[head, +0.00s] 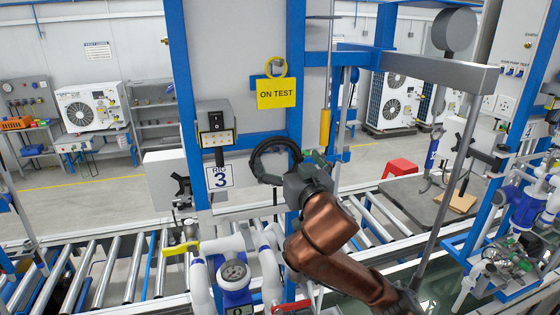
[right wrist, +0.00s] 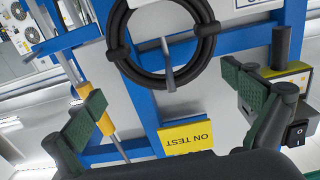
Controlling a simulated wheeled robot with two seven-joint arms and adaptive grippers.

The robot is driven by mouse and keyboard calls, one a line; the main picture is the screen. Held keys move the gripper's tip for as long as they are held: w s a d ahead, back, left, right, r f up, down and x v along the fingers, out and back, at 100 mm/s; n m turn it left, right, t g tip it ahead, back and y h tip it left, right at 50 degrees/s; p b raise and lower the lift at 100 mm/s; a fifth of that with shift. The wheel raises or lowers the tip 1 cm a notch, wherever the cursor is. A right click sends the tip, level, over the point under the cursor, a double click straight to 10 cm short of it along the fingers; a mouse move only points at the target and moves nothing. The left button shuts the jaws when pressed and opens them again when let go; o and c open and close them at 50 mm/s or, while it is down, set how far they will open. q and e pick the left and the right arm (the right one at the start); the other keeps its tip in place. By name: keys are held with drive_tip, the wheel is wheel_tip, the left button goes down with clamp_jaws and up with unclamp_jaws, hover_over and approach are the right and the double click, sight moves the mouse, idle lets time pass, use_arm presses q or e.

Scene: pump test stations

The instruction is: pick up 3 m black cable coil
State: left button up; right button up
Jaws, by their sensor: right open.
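The black cable coil (right wrist: 122,58) shows in the right wrist view as a ring with tie bands, cut off by the top edge. It hangs on a grey peg (right wrist: 168,68) in front of a blue-framed panel. In the head view the coil (head: 257,158) shows as a black arc, its lower right part hidden by my gripper. My right gripper (head: 298,172) is close to the coil. In the right wrist view its two green-padded fingers (right wrist: 165,95) are wide apart with nothing between them, and the coil lies beyond them. My left gripper is not in view.
A yellow "ON TEST" tag (head: 276,93) hangs above the coil. White pipes and a gauge (head: 234,273) stand below, before a roller conveyor (head: 100,277). A yellow cylinder (head: 325,127) is at right.

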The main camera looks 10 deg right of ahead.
sight(277, 149)
drive_tip(key=w, duration=0.1)
drive_tip(key=w+a+p, duration=0.1)
drive_tip(key=w, duration=0.1)
drive_tip(key=shift+w+a, duration=0.15)
drive_tip(key=shift+w, duration=0.05)
drive_tip(key=shift+w+a+p, duration=0.1)
drive_tip(key=shift+w+p, duration=0.45)
drive_tip(key=shift+w, duration=0.8)
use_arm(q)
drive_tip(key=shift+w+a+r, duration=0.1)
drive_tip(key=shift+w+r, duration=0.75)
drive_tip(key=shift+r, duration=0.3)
use_arm(e)
drive_tip(key=shift+w+f, duration=0.1)
drive_tip(key=shift+w, duration=0.05)
drive_tip(key=c, duration=1.3)
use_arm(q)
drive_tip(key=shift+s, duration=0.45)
use_arm(e)
drive_tip(key=shift+r, duration=0.2)
drive_tip(key=shift+c, duration=0.3)
